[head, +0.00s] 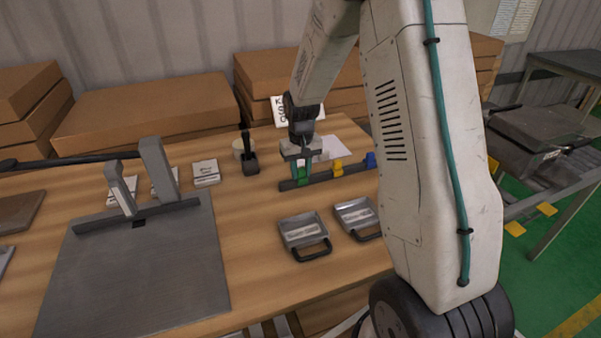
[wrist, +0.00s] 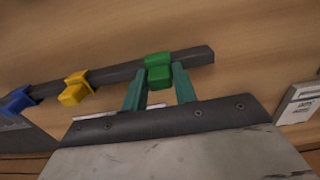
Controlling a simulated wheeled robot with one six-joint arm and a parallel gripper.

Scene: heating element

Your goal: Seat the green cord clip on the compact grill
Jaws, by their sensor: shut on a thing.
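My gripper (head: 301,165) is over the dark rail (head: 322,177) on the wooden table in the head view. In the wrist view its two green-teal fingers (wrist: 159,82) are shut on the green cord clip (wrist: 158,62). The clip is still at the rail (wrist: 122,75), near one end; I cannot tell whether it is lifted off. The clip shows small under the gripper in the head view (head: 303,176). I cannot tell for certain which appliance is the compact grill; a dark grey lidded appliance (head: 545,135) stands on the stand at the right.
A yellow clip (head: 338,168) and a blue clip (head: 371,159) sit along the rail. Two handled grey trays (head: 303,232) (head: 357,215) lie in front. A large grey plate with two uprights (head: 135,262) is at left. Cardboard boxes (head: 150,112) stand behind.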

